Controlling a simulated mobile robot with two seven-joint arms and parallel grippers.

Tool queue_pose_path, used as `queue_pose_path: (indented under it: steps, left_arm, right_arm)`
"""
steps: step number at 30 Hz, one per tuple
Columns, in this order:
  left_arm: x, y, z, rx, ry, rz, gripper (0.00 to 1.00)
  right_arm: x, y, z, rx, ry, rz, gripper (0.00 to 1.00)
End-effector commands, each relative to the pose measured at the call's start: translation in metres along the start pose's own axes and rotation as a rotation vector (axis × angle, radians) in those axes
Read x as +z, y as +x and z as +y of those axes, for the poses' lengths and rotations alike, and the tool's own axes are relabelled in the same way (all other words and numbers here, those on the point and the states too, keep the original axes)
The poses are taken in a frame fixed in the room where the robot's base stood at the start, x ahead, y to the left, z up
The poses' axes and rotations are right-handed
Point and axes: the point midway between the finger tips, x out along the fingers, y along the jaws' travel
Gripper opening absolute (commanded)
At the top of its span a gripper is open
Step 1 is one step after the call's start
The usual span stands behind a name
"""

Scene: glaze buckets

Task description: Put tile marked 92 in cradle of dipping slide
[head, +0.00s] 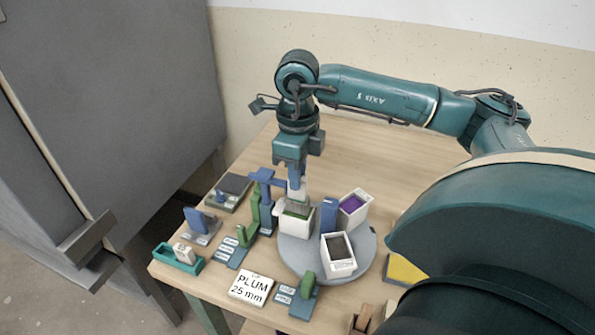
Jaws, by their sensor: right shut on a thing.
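My right gripper (297,188) points down above the white bucket with green glaze (296,224). It is shut on a small greyish tile-like piece (298,209), whose lower edge is at or inside the bucket's mouth. No number is readable on it, so I cannot tell if it is tile 92. A blue upright stand with a side arm (265,178), perhaps the dipping slide, stands just left of the gripper. Its cradle is not clearly visible, and I cannot tell whether the held piece touches it. My left gripper is not in view.
A grey round turntable (301,262) bears white buckets with purple (353,207) and dark (338,252) glaze. A "PLUM 25 mm" card (251,288), labelled green-and-blue stands (302,291) and a teal tray (178,262) lie in front. The table behind the gripper is clear.

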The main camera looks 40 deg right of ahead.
Motion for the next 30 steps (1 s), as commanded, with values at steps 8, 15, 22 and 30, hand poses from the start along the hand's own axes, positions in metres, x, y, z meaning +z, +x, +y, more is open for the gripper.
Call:
queue_pose_path:
  steps: [8, 15, 22, 30]
  left_arm:
    - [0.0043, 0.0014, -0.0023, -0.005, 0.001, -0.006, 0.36]
    - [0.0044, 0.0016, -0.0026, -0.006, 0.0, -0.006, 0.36]
    - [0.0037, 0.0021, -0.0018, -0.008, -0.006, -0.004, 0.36]
    - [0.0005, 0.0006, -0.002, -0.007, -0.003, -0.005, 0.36]
  right_arm:
    - [0.0, -0.0001, 0.0001, 0.0, 0.0, 0.0, 0.0]
    - [0.0, -0.0001, 0.0001, 0.0, 0.0, 0.0, 0.26]
    - [0.0, 0.0, 0.0001, 0.0, 0.0, 0.0, 0.39]
    - [0.0, -0.0053, 0.0001, 0.0, 0.0, 0.0, 0.39]
